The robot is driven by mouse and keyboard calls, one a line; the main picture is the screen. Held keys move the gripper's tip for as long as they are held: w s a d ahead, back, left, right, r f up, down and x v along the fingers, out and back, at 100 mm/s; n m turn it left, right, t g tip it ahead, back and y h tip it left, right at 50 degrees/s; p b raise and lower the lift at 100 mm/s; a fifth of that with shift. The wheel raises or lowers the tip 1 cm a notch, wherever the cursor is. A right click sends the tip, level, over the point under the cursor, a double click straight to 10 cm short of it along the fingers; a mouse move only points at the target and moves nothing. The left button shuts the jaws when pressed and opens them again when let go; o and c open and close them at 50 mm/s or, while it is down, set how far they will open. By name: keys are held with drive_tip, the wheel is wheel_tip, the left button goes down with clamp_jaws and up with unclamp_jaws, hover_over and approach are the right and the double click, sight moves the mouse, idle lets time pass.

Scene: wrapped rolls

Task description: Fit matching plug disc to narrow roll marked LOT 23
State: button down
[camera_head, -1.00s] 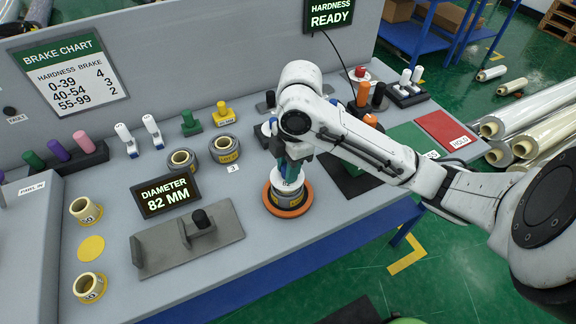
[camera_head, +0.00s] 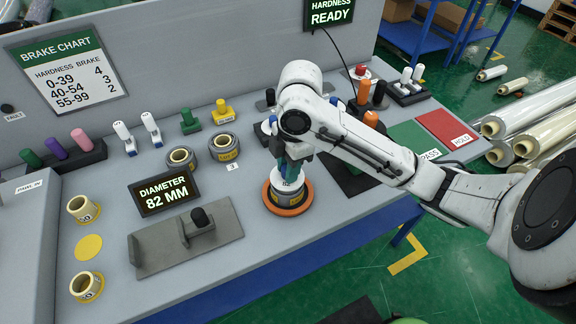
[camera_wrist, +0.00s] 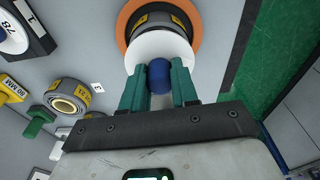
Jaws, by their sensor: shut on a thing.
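My gripper (camera_head: 289,176) is over the front middle of the bench. In the wrist view its green fingers (camera_wrist: 158,72) are shut on the blue knob (camera_wrist: 159,80) of a white plug disc (camera_wrist: 160,43). The disc is at the top face of a dark grey roll (camera_head: 292,198) with a yellow label, which also shows in the wrist view (camera_wrist: 155,18). The roll stands upright on an orange ring (camera_head: 290,211). The label is too small to read, and I cannot tell whether the disc is fully seated.
Two other rolls (camera_head: 182,159) (camera_head: 224,148) stand to the left, behind a display reading 82 MM (camera_head: 165,195). A grey plate with a black handle (camera_head: 186,238) lies at front left. Coloured plugs (camera_head: 65,152) line the back. Green and red pads (camera_head: 448,128) are at the right.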

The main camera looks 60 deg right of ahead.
drive_tip(key=shift+f+b, duration=0.9)
drive_tip(key=shift+f, duration=0.1)
drive_tip(key=c, duration=0.8)
unclamp_jaws()
drive_tip(key=r, duration=0.3)
drive_tip(key=r+p, duration=0.1)
drive_tip(key=r, duration=0.3)
drive_tip(key=d+r+p, duration=0.1)
drive_tip(key=r, duration=0.2)
drive_tip(key=shift+s+r, duration=0.3)
drive_tip(key=shift+r, duration=0.1)
